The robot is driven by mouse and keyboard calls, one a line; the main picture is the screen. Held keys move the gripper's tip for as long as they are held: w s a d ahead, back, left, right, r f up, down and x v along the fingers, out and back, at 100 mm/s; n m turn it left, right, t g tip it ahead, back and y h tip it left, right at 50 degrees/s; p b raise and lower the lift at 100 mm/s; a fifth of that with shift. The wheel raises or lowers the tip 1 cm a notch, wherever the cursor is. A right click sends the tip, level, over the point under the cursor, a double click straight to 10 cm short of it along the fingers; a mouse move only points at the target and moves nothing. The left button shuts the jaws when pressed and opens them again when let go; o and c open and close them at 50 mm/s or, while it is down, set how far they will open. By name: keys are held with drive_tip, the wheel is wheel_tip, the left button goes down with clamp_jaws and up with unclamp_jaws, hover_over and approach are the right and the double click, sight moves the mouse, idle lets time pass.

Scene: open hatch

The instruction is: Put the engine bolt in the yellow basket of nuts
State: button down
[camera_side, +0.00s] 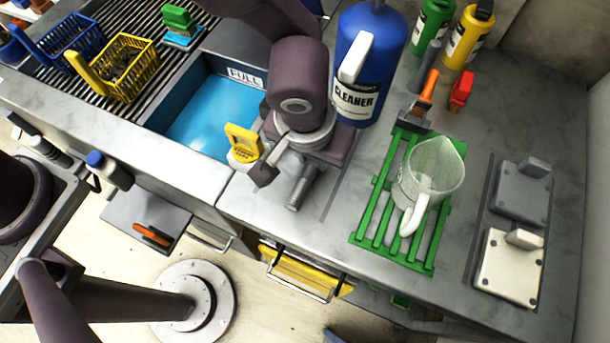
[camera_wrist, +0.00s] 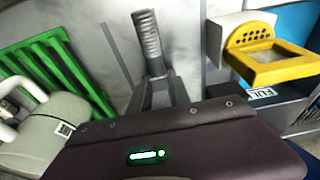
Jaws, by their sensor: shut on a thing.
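The engine bolt (camera_side: 299,192) is a grey threaded rod beside the sink, at the front of the counter. My gripper (camera_side: 310,168) is shut on one end of it, and the threaded end sticks out. In the wrist view the bolt (camera_wrist: 148,40) points away from between the fingers (camera_wrist: 157,88). I cannot tell whether it touches the counter. The yellow basket of nuts (camera_side: 127,88) stands on the ribbed drainboard at the upper left, well left of my gripper. Dark nuts (camera_side: 122,66) show inside it.
The water-filled sink (camera_side: 205,110) lies between my gripper and the yellow basket. A yellow holder (camera_side: 242,143) is on its near edge. A blue basket (camera_side: 62,40) stands beside the yellow one. A blue cleaner bottle (camera_side: 368,60) and a green rack (camera_side: 375,225) with a jug (camera_side: 430,172) are to the right.

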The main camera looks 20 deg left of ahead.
drive_tip(key=shift+r, duration=0.7)
drive_tip(key=shift+w+v, duration=0.15)
drive_tip(key=shift+v, duration=0.65)
drive_tip(key=shift+w+v, duration=0.2)
drive_tip(key=shift+v, duration=0.6)
drive_tip(key=shift+r, duration=0.1)
drive_tip(key=shift+s, duration=0.1)
